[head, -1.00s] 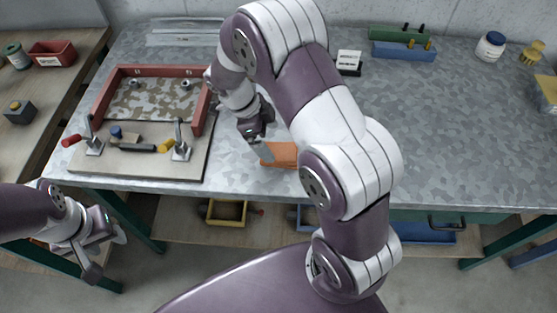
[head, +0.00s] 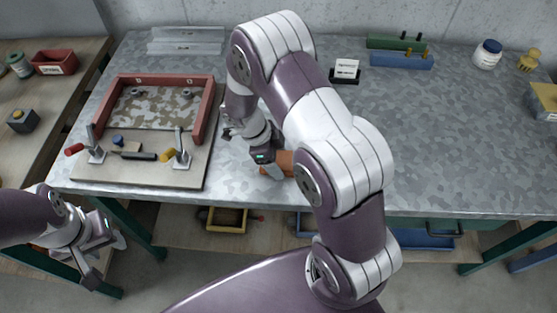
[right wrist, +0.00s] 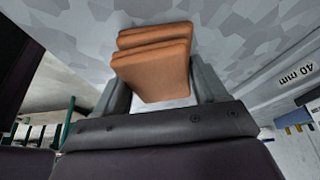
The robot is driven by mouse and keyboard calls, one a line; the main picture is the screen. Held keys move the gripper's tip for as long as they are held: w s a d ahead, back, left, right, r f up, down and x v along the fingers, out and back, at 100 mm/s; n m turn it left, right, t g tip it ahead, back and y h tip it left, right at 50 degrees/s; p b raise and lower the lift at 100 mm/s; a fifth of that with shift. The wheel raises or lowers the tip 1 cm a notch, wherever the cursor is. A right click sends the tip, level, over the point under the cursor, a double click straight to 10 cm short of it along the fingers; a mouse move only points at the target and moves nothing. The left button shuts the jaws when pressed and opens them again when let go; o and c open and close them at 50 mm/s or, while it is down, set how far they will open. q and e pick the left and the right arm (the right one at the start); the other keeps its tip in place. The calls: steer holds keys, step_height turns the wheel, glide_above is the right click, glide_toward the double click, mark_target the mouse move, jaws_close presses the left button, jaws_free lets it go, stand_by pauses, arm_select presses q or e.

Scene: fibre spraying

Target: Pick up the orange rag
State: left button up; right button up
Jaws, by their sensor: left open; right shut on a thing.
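The orange rag (head: 285,160) is a folded block near the front edge of the grey worktable (head: 450,140), partly hidden behind my right arm. In the right wrist view the folded rag (right wrist: 155,62) sits between the two grey fingers, which are shut on it. My right gripper (head: 274,172) is at the rag in the head view. I cannot tell whether the rag still touches the table. My left gripper (head: 98,258) is open and empty, low at the left, below the table's front edge and away from the rag.
A red frame fixture (head: 207,110) with toggle clamps (head: 181,150) stands on a board left of the rag. A small white-labelled block (head: 345,70) and blue and green blocks (head: 402,60) stand at the back. The table's right half is mostly clear.

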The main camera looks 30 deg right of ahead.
mark_target(279, 160)
steer(key=shift+r, duration=0.1)
steer(key=r, duration=0.2)
steer(key=r+b, duration=0.1)
steer(key=r, duration=0.1)
steer(key=shift+s+d+r, duration=0.1)
steer(key=shift+s+d, duration=0.05)
steer(key=shift+s, duration=0.05)
steer(key=s+d+r+b, duration=0.2)
steer(key=s+d+r, duration=0.3)
steer(key=s, duration=0.5)
steer(key=shift+r, duration=0.85)
steer(key=shift+d, duration=0.1)
steer(key=shift+o, duration=1)
steer(key=shift+w, duration=0.15)
steer(key=shift+c, duration=0.5)
